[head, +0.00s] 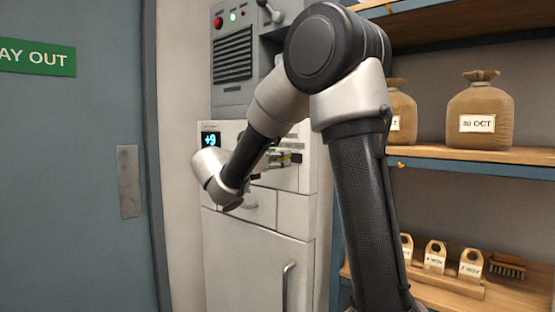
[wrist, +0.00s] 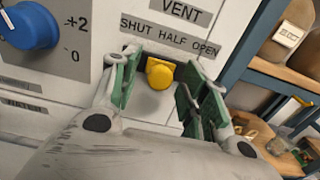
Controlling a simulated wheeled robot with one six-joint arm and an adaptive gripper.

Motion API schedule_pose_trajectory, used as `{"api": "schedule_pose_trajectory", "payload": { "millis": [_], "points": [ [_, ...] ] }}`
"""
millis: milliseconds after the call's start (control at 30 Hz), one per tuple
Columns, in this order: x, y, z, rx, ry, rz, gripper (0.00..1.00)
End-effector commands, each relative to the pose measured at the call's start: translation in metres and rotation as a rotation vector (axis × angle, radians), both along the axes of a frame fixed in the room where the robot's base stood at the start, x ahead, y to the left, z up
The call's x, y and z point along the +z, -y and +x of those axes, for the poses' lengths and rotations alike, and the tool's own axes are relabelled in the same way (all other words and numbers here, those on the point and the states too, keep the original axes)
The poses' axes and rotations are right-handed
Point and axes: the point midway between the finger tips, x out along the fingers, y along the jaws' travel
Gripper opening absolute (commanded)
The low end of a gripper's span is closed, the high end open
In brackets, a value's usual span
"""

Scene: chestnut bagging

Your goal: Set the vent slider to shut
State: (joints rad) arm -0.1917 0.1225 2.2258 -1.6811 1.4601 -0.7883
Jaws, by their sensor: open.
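The vent slider's yellow knob (wrist: 160,73) sits on a white panel, roughly below the word HALF on its label strip (wrist: 168,36), which reads SHUT, HALF, OPEN from left to right. The exact setting is hard to tell because the knob stands out from the panel. My gripper (wrist: 157,88) is open, with one green-padded finger left of the knob and one right of it. Gaps show on both sides, so it does not grip the knob. In the head view my gripper (head: 281,158) is at the panel's front, and the slider cannot be made out.
A blue dial (wrist: 30,25) marked +2 and 0 is left of the slider. A display (head: 210,140) reads +9. A blue door (head: 70,180) is at the left.

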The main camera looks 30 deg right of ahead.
Motion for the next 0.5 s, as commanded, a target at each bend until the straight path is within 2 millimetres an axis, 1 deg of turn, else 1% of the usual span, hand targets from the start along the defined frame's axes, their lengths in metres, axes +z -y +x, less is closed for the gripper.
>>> {"api": "schedule_pose_trajectory", "payload": {
  "millis": [100, 300, 367, 500],
  "points": [
    [0.0001, 0.0048, 0.0015, 0.0, 0.0, 0.0, 0.45],
    [0.0001, 0.0047, 0.0017, 0.001, 0.001, 0.0, 0.45],
    [0.0002, 0.0047, 0.0017, 0.001, 0.001, 0.0, 0.36],
    [0.0002, 0.0046, 0.0017, 0.001, 0.001, 0.0, 0.1]
  ]
}}
